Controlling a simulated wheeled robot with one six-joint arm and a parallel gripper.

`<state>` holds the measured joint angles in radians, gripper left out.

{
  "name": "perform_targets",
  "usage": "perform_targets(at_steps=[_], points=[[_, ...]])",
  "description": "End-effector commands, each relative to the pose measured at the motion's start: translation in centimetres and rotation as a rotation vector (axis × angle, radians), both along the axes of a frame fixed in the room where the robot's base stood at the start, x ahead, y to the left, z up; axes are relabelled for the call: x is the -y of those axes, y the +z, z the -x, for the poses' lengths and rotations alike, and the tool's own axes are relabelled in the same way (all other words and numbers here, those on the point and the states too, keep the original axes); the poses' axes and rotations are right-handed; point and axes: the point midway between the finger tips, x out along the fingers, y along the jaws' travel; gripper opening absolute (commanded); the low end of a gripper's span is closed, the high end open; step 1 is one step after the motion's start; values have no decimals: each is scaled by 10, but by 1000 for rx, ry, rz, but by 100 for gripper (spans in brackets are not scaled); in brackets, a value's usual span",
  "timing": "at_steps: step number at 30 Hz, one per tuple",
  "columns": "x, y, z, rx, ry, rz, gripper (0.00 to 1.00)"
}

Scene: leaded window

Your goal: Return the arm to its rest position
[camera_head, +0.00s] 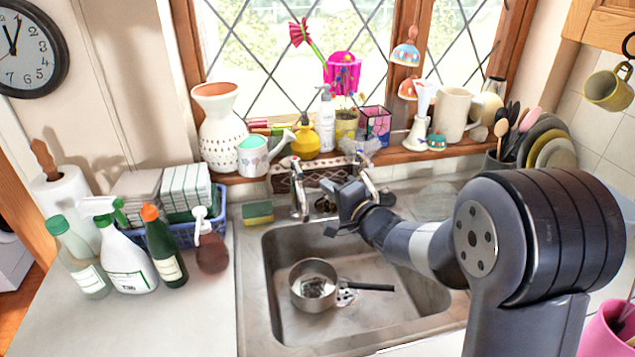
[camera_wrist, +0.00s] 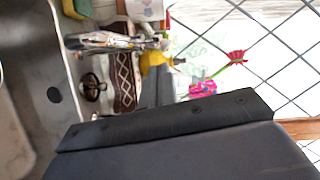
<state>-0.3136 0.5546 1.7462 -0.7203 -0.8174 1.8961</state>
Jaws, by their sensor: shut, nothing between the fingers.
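My arm reaches in from the right in the head view, over the right part of the sink (camera_head: 256,290). My gripper (camera_head: 338,212) is at the far side of the basin, close to the taps (camera_head: 299,190), and looks shut and empty. I cannot tell whether it touches the taps. In the wrist view the dark gripper body fills the lower part, and the taps (camera_wrist: 105,40) show beyond it, turned sideways.
A saucepan (camera_head: 313,272) lies in the sink. Spray bottles (camera_head: 125,265) stand at left. Plates (camera_head: 550,145) stand at right. The front left counter (camera_head: 190,325) is clear.

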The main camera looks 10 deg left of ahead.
Motion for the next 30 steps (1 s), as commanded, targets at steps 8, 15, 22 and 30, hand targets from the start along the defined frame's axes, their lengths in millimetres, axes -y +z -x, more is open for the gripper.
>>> perform_targets(at_steps=[8,15,22,30], points=[[23,1,20,0,-1,0,0],[24,2,22,0,-1,0,0],[20,1,18,0,0,0,0],[-11,0,-9,-2,3,0,0]])
